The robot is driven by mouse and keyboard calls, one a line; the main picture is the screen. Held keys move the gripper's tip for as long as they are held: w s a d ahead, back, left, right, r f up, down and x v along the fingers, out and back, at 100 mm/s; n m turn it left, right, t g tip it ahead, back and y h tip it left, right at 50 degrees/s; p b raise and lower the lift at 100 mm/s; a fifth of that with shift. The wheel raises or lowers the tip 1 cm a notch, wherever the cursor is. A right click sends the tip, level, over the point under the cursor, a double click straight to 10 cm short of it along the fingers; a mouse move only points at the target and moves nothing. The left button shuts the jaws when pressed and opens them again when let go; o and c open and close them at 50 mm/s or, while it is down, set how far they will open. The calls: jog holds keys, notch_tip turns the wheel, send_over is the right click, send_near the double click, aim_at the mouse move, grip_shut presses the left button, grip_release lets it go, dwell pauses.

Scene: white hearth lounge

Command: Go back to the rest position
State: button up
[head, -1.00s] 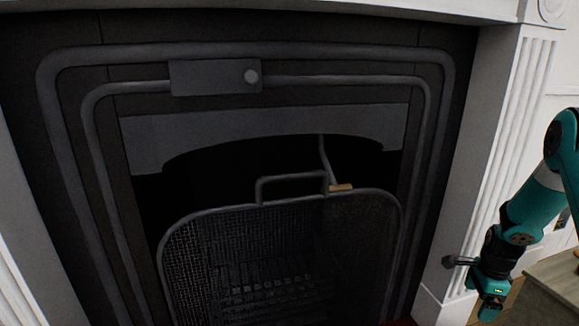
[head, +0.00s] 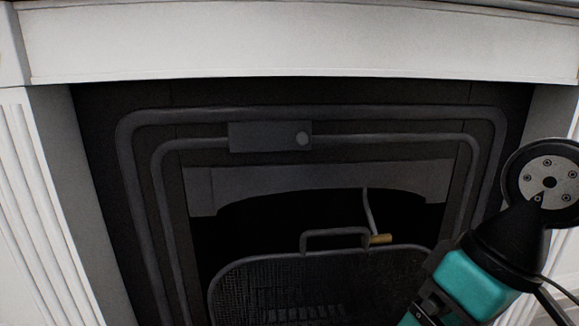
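My teal and black arm (head: 475,283) reaches in from the lower right, close to the camera. A round grey bolted plate (head: 549,182) sits on its black joint. The arm covers part of the fireplace's right side. The arm runs out of the picture at the bottom, and no gripper fingers show.
A dark fireplace surround (head: 150,200) with a white mantel (head: 300,45) fills the view ahead. A mesh fire screen (head: 270,275) with a handle stands in its opening. A thin rod with a wooden grip (head: 380,239) is behind the handle. White pillars flank the sides.

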notch_tip(320, 180, up, 39)
jog(key=s+n+p, duration=0.1)
jog(key=s+p, duration=0.1)
jog(key=p, duration=3.6)
jog(key=shift+s+a, duration=0.15)
jog(key=shift+a, duration=0.2)
jog(key=shift+f, duration=0.1)
